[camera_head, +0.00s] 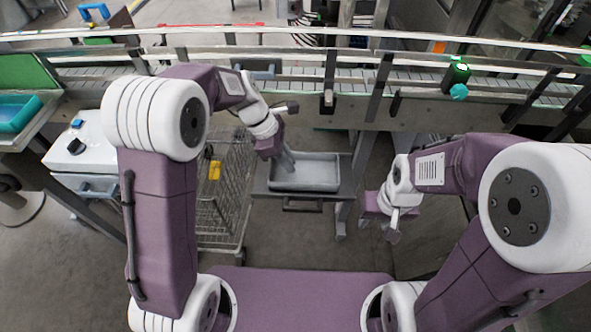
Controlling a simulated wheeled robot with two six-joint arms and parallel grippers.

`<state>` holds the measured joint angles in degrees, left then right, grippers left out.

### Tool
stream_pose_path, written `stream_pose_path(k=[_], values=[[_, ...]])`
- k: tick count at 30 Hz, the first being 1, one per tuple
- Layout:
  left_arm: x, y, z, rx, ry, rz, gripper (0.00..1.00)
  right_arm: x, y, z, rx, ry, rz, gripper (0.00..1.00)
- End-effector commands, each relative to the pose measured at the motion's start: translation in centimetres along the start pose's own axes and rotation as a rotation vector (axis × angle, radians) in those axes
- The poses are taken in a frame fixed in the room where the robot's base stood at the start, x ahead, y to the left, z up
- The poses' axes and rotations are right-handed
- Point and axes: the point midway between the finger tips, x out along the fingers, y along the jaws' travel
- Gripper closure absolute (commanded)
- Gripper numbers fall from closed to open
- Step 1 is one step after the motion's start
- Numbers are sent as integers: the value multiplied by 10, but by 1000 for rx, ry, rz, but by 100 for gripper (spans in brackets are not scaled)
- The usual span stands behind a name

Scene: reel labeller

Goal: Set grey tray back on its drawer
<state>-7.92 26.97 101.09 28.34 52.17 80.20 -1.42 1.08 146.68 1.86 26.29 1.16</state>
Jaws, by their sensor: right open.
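The grey tray (318,186) is a shallow rectangular tray in the middle of the view, under the conveyor's near side. It lies level over the pulled-out drawer (262,190). I cannot tell whether it rests fully on the drawer. My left gripper (287,163) reaches down to the tray's left end, with its fingers over or at the left rim. Whether they are closed on the rim is too small to tell. My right gripper (393,234) is open, hanging low to the right of the drawer, apart from the tray.
The conveyor (430,82) runs across the back above the tray. A wire cart (226,200) stands left of the drawer, and a white machine (88,152) is further left. A teal bin (18,113) sits at the far left. Floor is clear in front of the drawer.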

Motion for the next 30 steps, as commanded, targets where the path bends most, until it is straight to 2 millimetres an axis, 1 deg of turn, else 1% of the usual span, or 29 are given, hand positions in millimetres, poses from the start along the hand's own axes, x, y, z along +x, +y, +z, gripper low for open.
stream_pose_path(k=[3, 9, 11, 13, 14, 15, 17, 18, 21, 22, 24, 25, 27, 30], values=[[-6, 0, 0, 0, 0, -1, 87, 0, 0, 0, 0, 0, 0, 58], [-6, 0, 0, 1, 1, -1, 87, 0, 0, 0, 0, 0, 0, 58], [-6, -3, -4, 29, 11, 1, 87, 0, 0, 0, 0, 0, 0, 58], [-8, -16, -21, 164, 58, 7, 87, 0, 0, 0, 0, 0, 0, 58], [-10, -26, -33, 259, 89, 6, 87, 0, 0, 0, 0, 0, 0, 58], [-12, -41, -50, 416, 138, 0, 87, 0, 0, 0, 0, 0, 0, 58], [-15, -66, -76, 672, 212, -25, 87, 0, 0, 0, 0, 0, 0, 58], [-16, -82, -91, 843, 255, -49, 87, 0, 0, 0, 0, 0, 0, 58], [-18, -118, -120, 1212, 331, -122, 87, 0, 0, 0, 0, 0, 0, 58], [-18, -126, -125, 1298, 345, -143, 87, 0, 0, 0, 0, 0, 0, 58], [-18, -141, -134, 1449, 365, -182, 87, 0, 0, 0, 0, 0, 0, 58], [-18, -144, -136, 1491, 370, -192, 87, 0, 0, 0, 0, 0, 0, 58], [-18, -149, -139, 1544, 375, -206, 87, 0, 0, 0, 0, 0, 0, 58], [-18, -149, -139, 1551, 375, -209, 87, 0, 0, 0, 0, 0, 0, 58]])
